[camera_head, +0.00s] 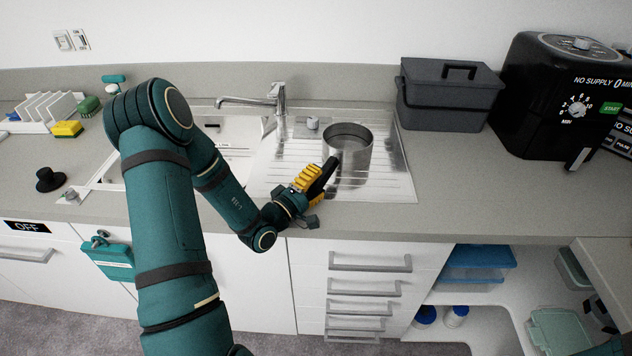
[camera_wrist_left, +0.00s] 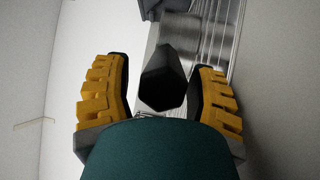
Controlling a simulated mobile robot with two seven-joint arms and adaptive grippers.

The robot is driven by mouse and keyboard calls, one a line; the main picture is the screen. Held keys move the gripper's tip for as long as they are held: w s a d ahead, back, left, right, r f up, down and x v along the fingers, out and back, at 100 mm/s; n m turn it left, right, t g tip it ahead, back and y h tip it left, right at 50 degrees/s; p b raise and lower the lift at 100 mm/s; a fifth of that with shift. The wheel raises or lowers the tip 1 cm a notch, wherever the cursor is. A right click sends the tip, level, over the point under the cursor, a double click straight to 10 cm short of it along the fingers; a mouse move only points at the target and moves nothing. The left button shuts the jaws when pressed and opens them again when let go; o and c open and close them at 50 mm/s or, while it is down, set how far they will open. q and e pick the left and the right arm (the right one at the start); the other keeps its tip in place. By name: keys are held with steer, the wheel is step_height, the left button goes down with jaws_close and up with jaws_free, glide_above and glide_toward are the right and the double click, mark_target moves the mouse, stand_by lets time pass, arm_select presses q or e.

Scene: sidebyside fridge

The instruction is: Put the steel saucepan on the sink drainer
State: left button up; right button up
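The steel saucepan (camera_head: 352,158) stands upright on the ribbed steel sink drainer (camera_head: 391,186), right of the tap. Its black handle (camera_head: 324,177) points toward the front left. My left gripper (camera_head: 314,184) is at the handle, near the counter's front edge. In the left wrist view the handle (camera_wrist_left: 162,80) lies between the two yellow-backed fingers of the gripper (camera_wrist_left: 160,92), with a gap on each side, so the gripper is open around it. The saucepan's body shows only partly there. A piece of my right arm shows at the bottom right of the head view; I cannot make out its gripper.
A grey lidded box (camera_head: 447,95) and a black air fryer (camera_head: 560,95) stand right of the drainer. The tap (camera_head: 262,100) rises behind. A dish rack (camera_head: 48,110) and a yellow sponge (camera_head: 67,129) are at the left.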

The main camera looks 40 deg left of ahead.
arm_select(q)
steer(key=s, duration=0.5)
steer(key=s+a, duration=0.1)
steer(key=s, duration=0.1)
steer(key=shift+s+f, duration=0.25)
steer(key=shift+f, duration=0.1)
stand_by(0.4)
